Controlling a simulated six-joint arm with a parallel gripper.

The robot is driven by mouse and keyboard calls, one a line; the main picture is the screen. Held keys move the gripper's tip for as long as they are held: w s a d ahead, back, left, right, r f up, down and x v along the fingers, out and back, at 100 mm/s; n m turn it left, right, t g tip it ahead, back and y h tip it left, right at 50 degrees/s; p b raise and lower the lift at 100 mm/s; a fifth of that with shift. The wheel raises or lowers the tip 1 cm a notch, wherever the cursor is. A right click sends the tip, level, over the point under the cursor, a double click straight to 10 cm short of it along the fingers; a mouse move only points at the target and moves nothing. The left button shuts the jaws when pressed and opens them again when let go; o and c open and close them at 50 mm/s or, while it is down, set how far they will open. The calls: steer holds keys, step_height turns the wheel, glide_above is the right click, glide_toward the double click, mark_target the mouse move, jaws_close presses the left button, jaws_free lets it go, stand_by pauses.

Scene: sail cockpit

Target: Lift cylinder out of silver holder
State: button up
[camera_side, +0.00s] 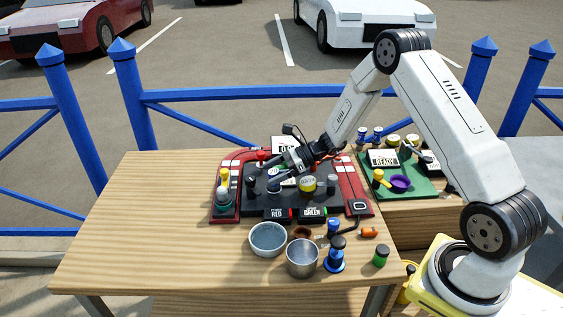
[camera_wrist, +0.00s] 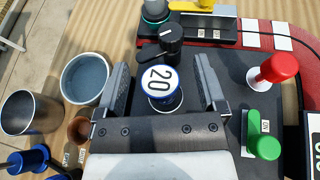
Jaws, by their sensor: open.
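My gripper (camera_wrist: 163,76) is open. The silver holder around the cylinder's lower part is mostly hidden, and I cannot tell its shape. In the side view my gripper (camera_side: 275,168) is low over the black panel (camera_side: 263,205), and its fingers partly hide the cylinder.
A black knob (camera_wrist: 168,40), a red knob (camera_wrist: 275,68) and a green knob (camera_wrist: 265,147) stand close around. A blue-grey bowl (camera_side: 268,239) and a metal cup (camera_side: 302,258) stand in front of the panel. The table's left side (camera_side: 120,220) is clear.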

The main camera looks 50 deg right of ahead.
jaws_close()
steer(key=shift+r, duration=0.1)
stand_by(0.4)
steer(key=shift+r, duration=0.75)
steer(key=s+a+r, duration=0.1)
steer(key=s+r, duration=1)
steer(key=s, duration=0.3)
steer(key=shift+r, duration=0.15)
steer(key=shift+a, duration=0.1)
